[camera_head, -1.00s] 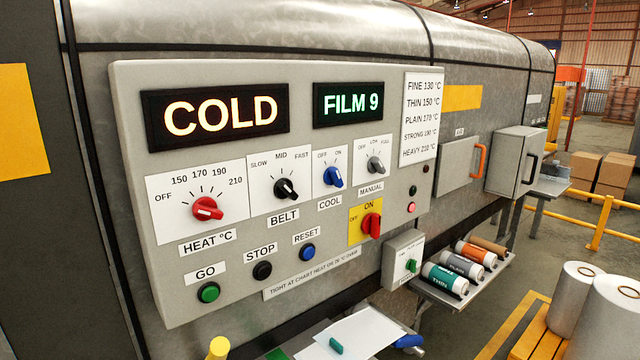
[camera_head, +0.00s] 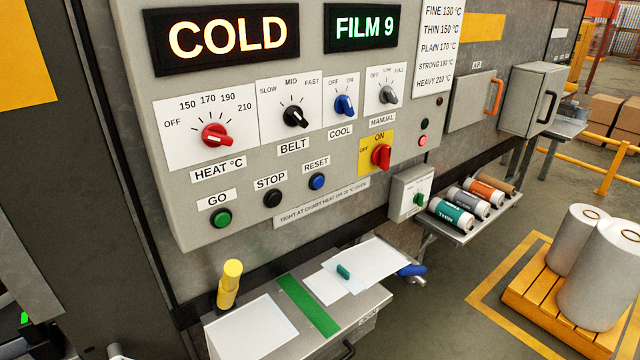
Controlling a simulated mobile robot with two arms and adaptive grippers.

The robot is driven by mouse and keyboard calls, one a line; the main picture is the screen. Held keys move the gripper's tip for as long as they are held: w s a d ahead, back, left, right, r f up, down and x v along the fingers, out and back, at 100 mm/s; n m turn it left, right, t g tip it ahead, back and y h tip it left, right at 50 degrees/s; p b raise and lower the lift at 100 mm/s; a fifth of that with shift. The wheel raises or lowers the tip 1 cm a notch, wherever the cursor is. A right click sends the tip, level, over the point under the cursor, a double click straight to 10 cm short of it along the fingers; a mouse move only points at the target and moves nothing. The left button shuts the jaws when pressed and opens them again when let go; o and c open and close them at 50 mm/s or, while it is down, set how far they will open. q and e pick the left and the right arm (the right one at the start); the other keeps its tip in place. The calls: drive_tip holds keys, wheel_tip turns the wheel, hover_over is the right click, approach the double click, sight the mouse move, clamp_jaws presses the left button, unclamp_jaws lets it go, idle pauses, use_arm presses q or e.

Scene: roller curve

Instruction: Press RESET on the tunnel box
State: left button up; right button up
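The grey tunnel box panel (camera_head: 235,180) fills the upper middle of the head view. The blue RESET button (camera_head: 317,181) sits under its RESET label, right of the black STOP button (camera_head: 272,198) and the green GO button (camera_head: 221,218). The displays read COLD (camera_head: 228,37) and FILM 9 (camera_head: 362,29). The red main switch (camera_head: 381,156) is on a yellow plate marked OFF and ON. Nothing covers the RESET button.
A shelf with several film rolls (camera_head: 450,215) juts out at right. Large white rolls (camera_head: 603,285) stand on a yellow pallet (camera_head: 540,310).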

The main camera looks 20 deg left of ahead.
use_arm(q)
clamp_jaws()
idle(1.4)
